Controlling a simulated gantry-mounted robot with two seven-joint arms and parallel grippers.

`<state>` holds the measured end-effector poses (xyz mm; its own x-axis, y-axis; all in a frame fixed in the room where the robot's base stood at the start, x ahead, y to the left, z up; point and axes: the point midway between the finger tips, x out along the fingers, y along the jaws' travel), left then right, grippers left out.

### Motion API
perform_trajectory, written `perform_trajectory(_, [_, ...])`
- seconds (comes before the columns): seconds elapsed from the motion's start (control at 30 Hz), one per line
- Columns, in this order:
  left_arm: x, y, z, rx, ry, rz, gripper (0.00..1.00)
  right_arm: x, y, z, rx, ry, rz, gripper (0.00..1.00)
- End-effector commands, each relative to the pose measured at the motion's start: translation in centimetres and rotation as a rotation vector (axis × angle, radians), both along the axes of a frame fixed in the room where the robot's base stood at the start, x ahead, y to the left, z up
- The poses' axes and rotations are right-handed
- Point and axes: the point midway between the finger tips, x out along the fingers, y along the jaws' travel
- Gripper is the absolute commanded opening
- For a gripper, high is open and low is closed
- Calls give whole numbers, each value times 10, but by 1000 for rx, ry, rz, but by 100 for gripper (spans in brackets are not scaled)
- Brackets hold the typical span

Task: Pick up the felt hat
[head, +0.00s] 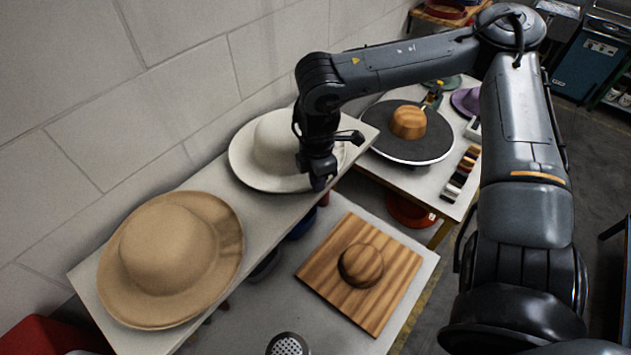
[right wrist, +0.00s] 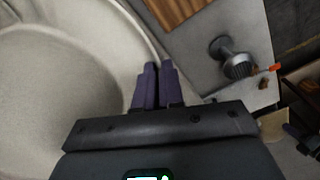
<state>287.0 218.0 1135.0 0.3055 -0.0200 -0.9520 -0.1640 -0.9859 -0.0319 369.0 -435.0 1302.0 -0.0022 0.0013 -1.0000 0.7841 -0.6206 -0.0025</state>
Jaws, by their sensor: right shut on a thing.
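A cream felt hat (head: 272,148) with a wide brim sits on the white shelf at the wall. It also fills the left side of the right wrist view (right wrist: 45,95). My right gripper (head: 318,182) points down at the brim's right edge. In the right wrist view its dark fingers (right wrist: 154,84) are close together at the brim edge, shut on the brim. The hat looks level, and I cannot tell whether it is clear of the shelf. A second, tan felt hat (head: 168,250) lies on the shelf nearer the front left. My left gripper is out of view.
A striped wooden board with a round block (head: 361,265) lies on the lower table. A dark round plate with a wooden crown form (head: 408,122) stands farther back. A perforated metal head (head: 288,344) rises at the front. The block wall (head: 90,90) closes the left side.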

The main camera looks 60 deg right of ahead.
Motion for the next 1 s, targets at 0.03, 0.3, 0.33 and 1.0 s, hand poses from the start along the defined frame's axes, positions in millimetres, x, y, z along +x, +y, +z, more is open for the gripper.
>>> perform_trajectory(0.03, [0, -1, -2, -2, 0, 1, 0, 2, 0, 9, -2, -7, 1, 0])
perform_trajectory(0.3, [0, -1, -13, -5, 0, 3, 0, 2, -1, 64, -6, -9, 1, 0])
perform_trajectory(0.33, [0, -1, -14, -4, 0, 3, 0, 2, 0, 71, -4, -10, 1, 0])
perform_trajectory(1.0, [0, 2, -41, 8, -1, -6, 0, -92, 20, 102, -5, -10, 2, 0])
